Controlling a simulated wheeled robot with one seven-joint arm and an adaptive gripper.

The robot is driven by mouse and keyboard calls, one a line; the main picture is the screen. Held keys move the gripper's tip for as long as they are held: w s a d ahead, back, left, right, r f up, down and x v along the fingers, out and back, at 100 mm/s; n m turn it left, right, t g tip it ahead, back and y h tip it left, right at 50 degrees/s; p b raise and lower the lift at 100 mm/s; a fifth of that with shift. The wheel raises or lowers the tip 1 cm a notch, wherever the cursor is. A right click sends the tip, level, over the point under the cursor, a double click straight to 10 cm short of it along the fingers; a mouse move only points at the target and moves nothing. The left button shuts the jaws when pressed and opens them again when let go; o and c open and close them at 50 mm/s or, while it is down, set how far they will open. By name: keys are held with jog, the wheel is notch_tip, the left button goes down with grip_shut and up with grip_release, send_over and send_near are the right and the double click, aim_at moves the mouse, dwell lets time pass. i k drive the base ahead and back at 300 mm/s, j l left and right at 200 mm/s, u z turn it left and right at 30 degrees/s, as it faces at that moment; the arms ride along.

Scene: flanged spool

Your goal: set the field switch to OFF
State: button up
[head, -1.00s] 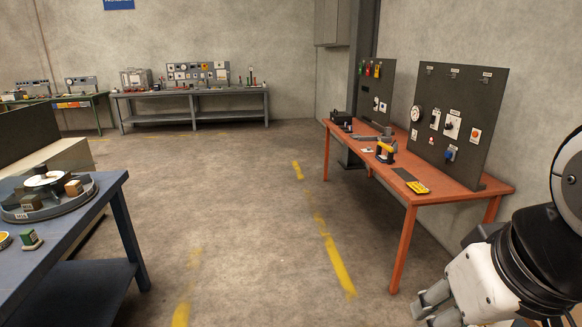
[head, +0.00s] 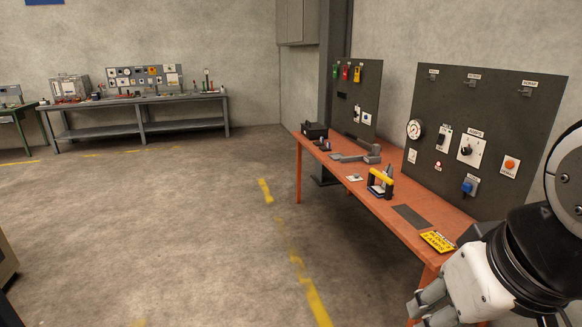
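The field switch cannot be told for certain, because the small labels are not readable. A large dark panel (head: 455,100) stands on the orange table and carries a round gauge (head: 415,129), a dark switch on a white plate (head: 443,138), a black knob (head: 470,148), an orange button (head: 510,166) and a blue socket (head: 469,186). A smaller dark panel (head: 352,98) behind it carries white plates (head: 366,117) and coloured devices. My gripper (head: 416,311) is at the lower right, in front of the table, well away from both panels. Its fingers look apart, with nothing seen between them.
The orange table (head: 388,208) holds a yellow sign (head: 437,241), a yellow-and-black device (head: 381,182), a grey tool (head: 355,158) and a black box (head: 314,130). A grey bench (head: 150,100) stands at the back wall. The floor left of the table is clear.

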aim_at(439, 141)
jog(key=i+j+z, duration=0.15)
jog(key=i+z, duration=0.2)
jog(key=i+j+z, duration=1)
jog(key=i+j, duration=0.7)
